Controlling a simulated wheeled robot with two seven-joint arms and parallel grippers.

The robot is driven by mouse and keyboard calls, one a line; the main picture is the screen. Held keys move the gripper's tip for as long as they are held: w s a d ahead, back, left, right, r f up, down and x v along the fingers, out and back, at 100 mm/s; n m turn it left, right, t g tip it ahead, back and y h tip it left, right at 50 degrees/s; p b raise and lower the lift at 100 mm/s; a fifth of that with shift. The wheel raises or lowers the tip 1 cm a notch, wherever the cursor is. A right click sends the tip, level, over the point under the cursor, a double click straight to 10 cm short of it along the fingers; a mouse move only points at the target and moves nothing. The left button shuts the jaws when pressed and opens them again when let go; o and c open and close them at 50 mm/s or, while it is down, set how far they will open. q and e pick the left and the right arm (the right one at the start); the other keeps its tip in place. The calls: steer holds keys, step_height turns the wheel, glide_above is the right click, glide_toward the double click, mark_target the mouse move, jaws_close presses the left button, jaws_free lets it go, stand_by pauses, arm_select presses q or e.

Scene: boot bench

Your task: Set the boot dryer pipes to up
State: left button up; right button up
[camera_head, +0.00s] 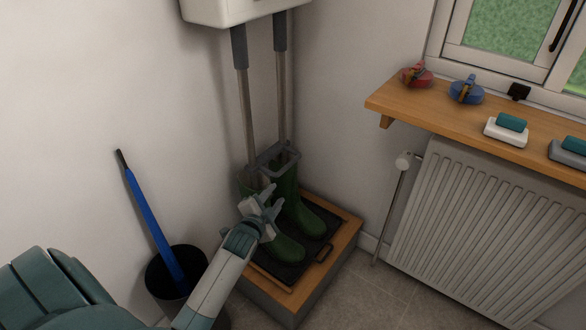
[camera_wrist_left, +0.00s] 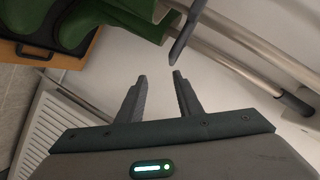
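The boot dryer is a white box (camera_head: 232,8) on the wall. Two pipes (camera_head: 247,110) with dark grey upper sleeves hang down from it to a pair of green boots (camera_head: 288,205). A grey bar (camera_head: 275,155) joins the pipes near the boot tops. In the left wrist view, the pipes (camera_wrist_left: 240,42) cross the upper right, the grey bar (camera_wrist_left: 186,35) lies just beyond the fingertips, and the boots (camera_wrist_left: 75,25) are upper left. My left gripper (camera_head: 271,199) is open and empty, in front of the boots and below the bar; its fingers (camera_wrist_left: 160,77) look apart from it. My right gripper is out of view.
The boots stand on a dark tray (camera_head: 265,268) on a wooden-topped box (camera_head: 345,232). A bin (camera_head: 160,280) with a blue umbrella (camera_head: 152,225) stands left. A radiator (camera_head: 470,220) and a wooden shelf (camera_head: 420,110) with small items are right.

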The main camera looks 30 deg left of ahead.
mark_target(287, 168)
arm_select(q)
steer(key=shift+w+a+r, duration=0.2)
steer(key=shift+a+r, duration=0.05)
steer(key=shift+r, duration=0.35)
steer(key=shift+w+a+r, duration=0.15)
steer(key=shift+a+r, duration=0.1)
steer(key=shift+r, duration=0.3)
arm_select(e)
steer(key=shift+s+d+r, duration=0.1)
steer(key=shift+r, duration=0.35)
arm_select(q)
steer(key=shift+w, duration=0.15)
